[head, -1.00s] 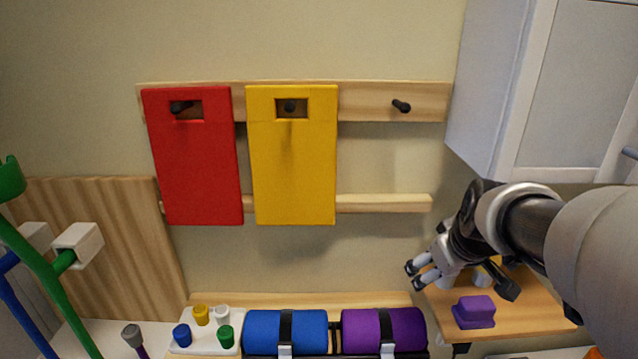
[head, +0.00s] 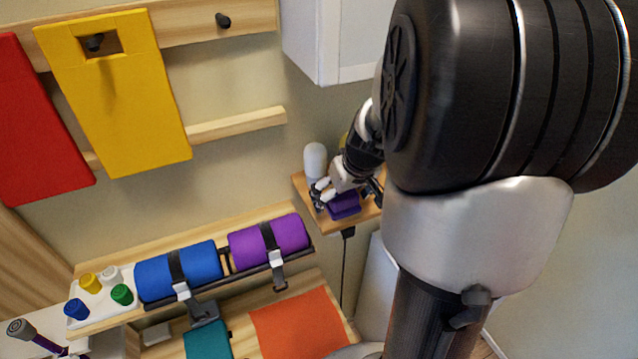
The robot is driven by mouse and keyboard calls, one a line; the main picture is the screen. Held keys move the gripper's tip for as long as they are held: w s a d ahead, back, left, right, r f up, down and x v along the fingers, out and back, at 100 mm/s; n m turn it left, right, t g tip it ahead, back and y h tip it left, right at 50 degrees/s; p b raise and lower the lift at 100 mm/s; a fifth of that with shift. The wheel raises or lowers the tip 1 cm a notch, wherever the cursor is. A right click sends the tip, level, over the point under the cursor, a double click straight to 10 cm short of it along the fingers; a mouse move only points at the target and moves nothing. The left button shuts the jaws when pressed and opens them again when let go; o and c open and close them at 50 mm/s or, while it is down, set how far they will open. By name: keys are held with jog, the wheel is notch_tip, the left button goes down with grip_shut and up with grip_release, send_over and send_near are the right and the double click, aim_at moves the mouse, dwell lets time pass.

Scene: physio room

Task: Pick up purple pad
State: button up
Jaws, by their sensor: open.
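The purple pad (head: 343,206) appears to be the small purple block on the wooden wall shelf (head: 308,197) in the head view, right of the rolls. My gripper (head: 346,197) is open over it, with fingers to the left and right of the block. The gripper hides the block's upper part. I cannot tell whether the fingers touch it. A larger purple roll (head: 268,241) lies strapped on a rack to the left, apart from the gripper.
A white bottle-like object (head: 315,160) stands at the back of the shelf, close to my gripper. A white cabinet (head: 330,40) hangs above. A blue roll (head: 178,271) and a white tray (head: 92,312) with coloured pegs are further left. Yellow (head: 120,110) and red (head: 40,130) boards hang on the wall.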

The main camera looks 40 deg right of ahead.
jog(key=shift+s+d, duration=0.1)
jog(key=c, duration=1.2)
jog(key=shift+r, duration=0.1)
